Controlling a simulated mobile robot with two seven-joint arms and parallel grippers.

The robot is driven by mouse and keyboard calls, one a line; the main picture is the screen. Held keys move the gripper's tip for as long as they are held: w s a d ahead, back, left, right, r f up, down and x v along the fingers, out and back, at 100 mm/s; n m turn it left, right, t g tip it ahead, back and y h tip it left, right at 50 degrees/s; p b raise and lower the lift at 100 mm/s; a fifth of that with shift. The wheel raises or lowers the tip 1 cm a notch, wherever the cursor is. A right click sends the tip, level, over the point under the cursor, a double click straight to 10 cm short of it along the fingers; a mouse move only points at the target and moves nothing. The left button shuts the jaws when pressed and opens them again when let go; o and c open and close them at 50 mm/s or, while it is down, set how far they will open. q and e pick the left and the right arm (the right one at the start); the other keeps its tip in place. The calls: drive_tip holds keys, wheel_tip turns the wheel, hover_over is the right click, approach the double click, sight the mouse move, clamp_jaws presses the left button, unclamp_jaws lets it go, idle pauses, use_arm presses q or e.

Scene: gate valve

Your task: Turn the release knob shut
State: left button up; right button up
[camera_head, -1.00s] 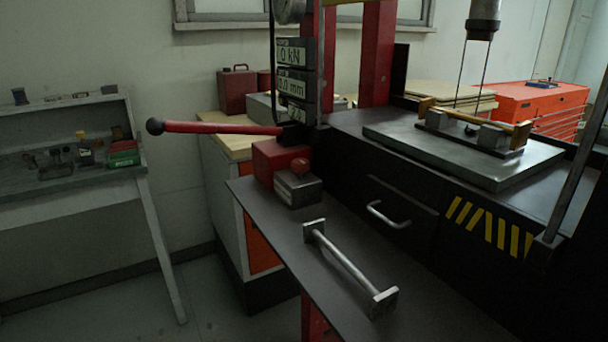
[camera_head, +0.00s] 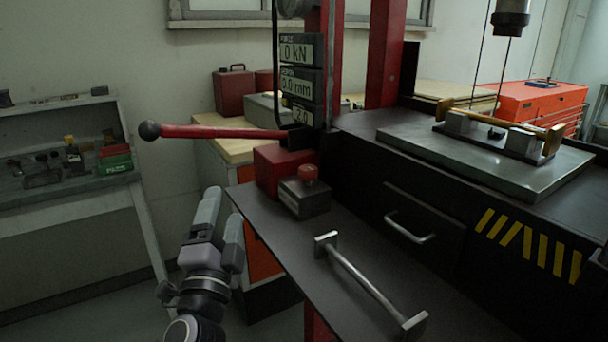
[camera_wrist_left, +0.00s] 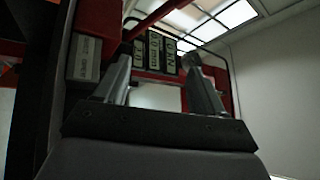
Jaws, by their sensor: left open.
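The release knob (camera_head: 308,172) is a small red knob on top of a grey block (camera_head: 305,198), which stands against the red pump body (camera_head: 280,168) at the far end of the dark shelf. My left gripper (camera_head: 222,204) is open and empty, to the left of the block and apart from it, beside the shelf's left edge. In the left wrist view my two fingers (camera_wrist_left: 157,75) stand apart with nothing between them. The grey block (camera_wrist_left: 86,57) shows there at upper left. My right gripper is not in view.
A red pump lever (camera_head: 215,132) with a black ball end reaches left above my left gripper. A metal bar with end plates (camera_head: 362,278) lies on the dark shelf (camera_head: 300,250). Display boxes (camera_head: 297,82) stand behind the pump. A grey workbench (camera_head: 70,205) is at left.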

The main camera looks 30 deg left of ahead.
use_arm(q)
drive_tip(key=w+d+r+m+t+h, duration=0.25)
drive_tip(key=m+h, duration=0.35)
drive_tip(key=m, duration=0.4)
drive_tip(key=w+d+r+m+t+h, duration=0.2)
drive_tip(key=w+d+r+m+h, duration=0.15)
drive_tip(key=m+h, duration=0.4)
drive_tip(key=m+g+y, duration=0.2)
drive_tip(key=m+g, duration=0.4)
drive_tip(key=m, duration=0.4)
approach(303, 175)
drive_tip(key=w+r, duration=0.1)
drive_tip(key=w, duration=0.2)
drive_tip(key=shift+w+d+f+g, duration=0.1)
drive_tip(key=shift+w+f+g, duration=0.15)
drive_tip(key=shift+w, duration=0.1)
drive_tip(key=shift+w+d+p, duration=0.2)
drive_tip(key=shift+w+p, duration=0.1)
drive_tip(key=shift+w, duration=3.1)
drive_tip(key=c, duration=1.1)
